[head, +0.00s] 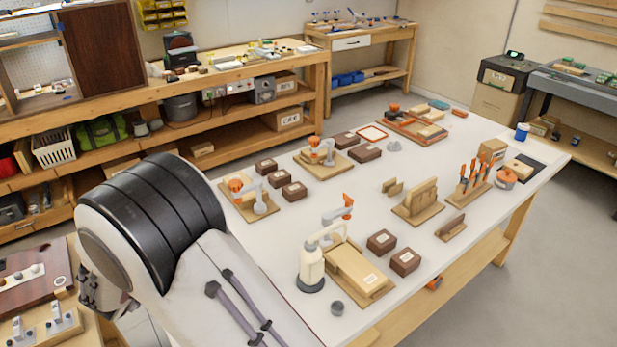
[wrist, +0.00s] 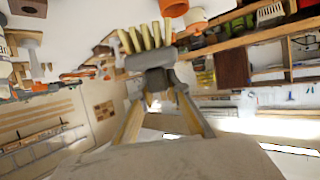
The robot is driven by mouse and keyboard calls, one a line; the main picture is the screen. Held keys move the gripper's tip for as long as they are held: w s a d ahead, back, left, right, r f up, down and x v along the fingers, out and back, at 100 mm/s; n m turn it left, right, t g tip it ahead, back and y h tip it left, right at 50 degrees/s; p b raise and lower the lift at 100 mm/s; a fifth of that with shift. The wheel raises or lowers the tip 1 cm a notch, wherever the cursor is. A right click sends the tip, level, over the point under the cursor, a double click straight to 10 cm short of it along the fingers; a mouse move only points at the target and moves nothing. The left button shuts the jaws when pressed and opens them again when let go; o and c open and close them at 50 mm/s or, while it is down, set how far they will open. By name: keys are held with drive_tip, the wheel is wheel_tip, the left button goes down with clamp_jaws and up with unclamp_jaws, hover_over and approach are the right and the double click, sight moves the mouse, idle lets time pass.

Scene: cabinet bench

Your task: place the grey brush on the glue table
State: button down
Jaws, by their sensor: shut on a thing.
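In the wrist view, my gripper (wrist: 157,88) is shut on the grey brush (wrist: 151,59). Its grey head lies across the fingertips, and a row of pale yellow bristle tufts points away from my gripper. In the head view my arm fills the lower left, and the brush and fingertips cannot be made out there. The large white-topped table (head: 385,170) spans the middle and right of the head view. It bears a cream glue bottle (head: 312,268) at its front and looks like the glue table; no label confirms this.
Near the bottle are a wooden block assembly (head: 357,272) and dark brown blocks (head: 381,241). Orange-and-grey clamps (head: 320,150), a wooden rack (head: 418,202) and a tool holder (head: 468,186) stand farther back. Bare white surface lies between them. A cluttered workbench (head: 225,78) runs behind.

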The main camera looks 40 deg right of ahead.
drive_tip(key=w+d+m+g+h, duration=0.2)
drive_tip(key=w+d, duration=0.2)
drive_tip(key=d, duration=1.4)
drive_tip(key=shift+w+a+f, duration=0.1)
drive_tip(key=shift+a+f, duration=0.15)
drive_tip(key=shift+f, duration=0.9)
drive_tip(key=shift+w+a+f, duration=0.1)
drive_tip(key=shift+a+f, duration=0.15)
drive_tip(key=shift+f, duration=0.9)
drive_tip(key=shift+f, duration=0.15)
wheel_tip(320, 180, down, 6)
drive_tip(key=shift+f, duration=1.85)
drive_tip(key=shift+f, duration=0.1)
